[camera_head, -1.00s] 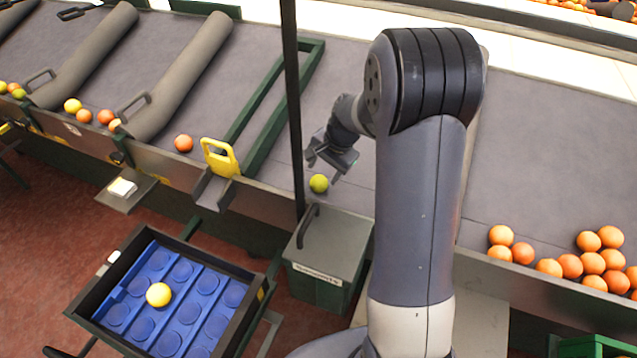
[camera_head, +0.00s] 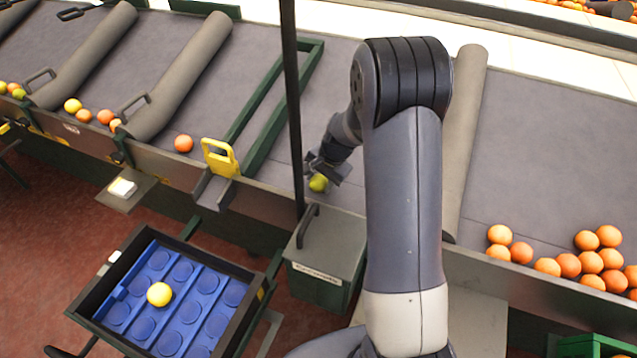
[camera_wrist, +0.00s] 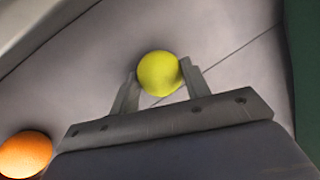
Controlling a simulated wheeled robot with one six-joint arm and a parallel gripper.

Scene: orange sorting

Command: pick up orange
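A yellow-green fruit (camera_head: 318,183) lies on the grey belt near its front edge. My gripper (camera_head: 325,172) reaches down over it from above. In the wrist view, the same fruit (camera_wrist: 159,73) sits between the tips of my gripper's two fingers (camera_wrist: 160,80), which are spread apart. The tips are very close to its sides; I cannot tell whether they touch. An orange fruit (camera_wrist: 25,154) shows at the lower left of the wrist view. In the head view, a single orange (camera_head: 184,143) lies on the belt left of the yellow handle.
A dark tray with blue cups (camera_head: 228,328) at the lower left holds one yellow fruit (camera_head: 159,294). A dark post (camera_head: 292,110) stands just left of my gripper. A grey lidded bin (camera_head: 330,243) is below the belt edge. Several oranges (camera_head: 590,261) lie at the right.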

